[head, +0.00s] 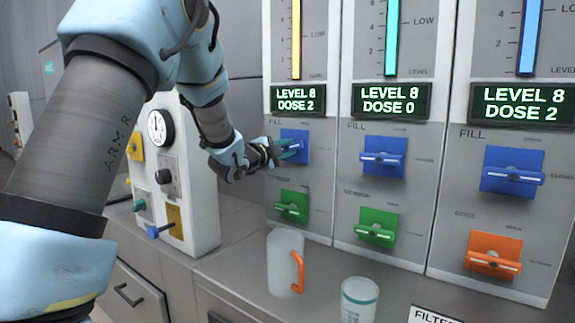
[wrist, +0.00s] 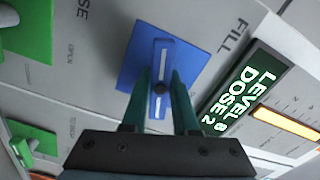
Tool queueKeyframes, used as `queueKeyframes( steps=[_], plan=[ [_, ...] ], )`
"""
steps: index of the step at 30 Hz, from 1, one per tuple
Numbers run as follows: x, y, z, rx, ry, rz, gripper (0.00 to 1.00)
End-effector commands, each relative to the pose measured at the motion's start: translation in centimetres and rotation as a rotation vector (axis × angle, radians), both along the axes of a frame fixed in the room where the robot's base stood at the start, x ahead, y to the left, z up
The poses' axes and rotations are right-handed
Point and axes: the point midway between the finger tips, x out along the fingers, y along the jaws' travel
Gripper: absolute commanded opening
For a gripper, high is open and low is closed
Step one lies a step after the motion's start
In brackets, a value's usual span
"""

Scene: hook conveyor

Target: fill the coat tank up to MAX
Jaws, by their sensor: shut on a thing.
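My gripper (head: 287,150) is at the left panel and is shut on its blue FILL handle (head: 295,146). In the wrist view the two fingers of my gripper (wrist: 159,85) stand on either side of the blue handle (wrist: 161,58), which sits on a blue square plate. The left display (head: 298,99) reads LEVEL 8, DOSE 2; it also shows in the wrist view (wrist: 240,90). Above it is a yellow gauge (head: 296,40). No tank name is readable, so I cannot tell which panel is the coat tank.
The middle panel has a teal gauge (head: 391,38) and blue handle (head: 382,157); the right has a blue gauge (head: 528,38) and blue handle (head: 512,171). Green (head: 291,205) and orange (head: 493,254) handles sit below. A clear jug (head: 283,262) and cup (head: 359,300) stand on the counter.

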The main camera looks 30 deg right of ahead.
Motion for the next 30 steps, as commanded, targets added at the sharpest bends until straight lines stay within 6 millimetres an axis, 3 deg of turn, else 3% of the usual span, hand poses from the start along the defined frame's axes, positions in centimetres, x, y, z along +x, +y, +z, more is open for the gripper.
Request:
queueKeyframes(
  steps=[1,12,30],
  plan=[
    [-0.03,0.02,-0.87,0.016,-0.031,-0.001,0.0],
    [-0.03,0.02,-0.47,0.117,-0.207,0.0,0.0],
    [0.02,0.03,-0.13,0.144,-0.251,0.0,0.0]
  ],
)
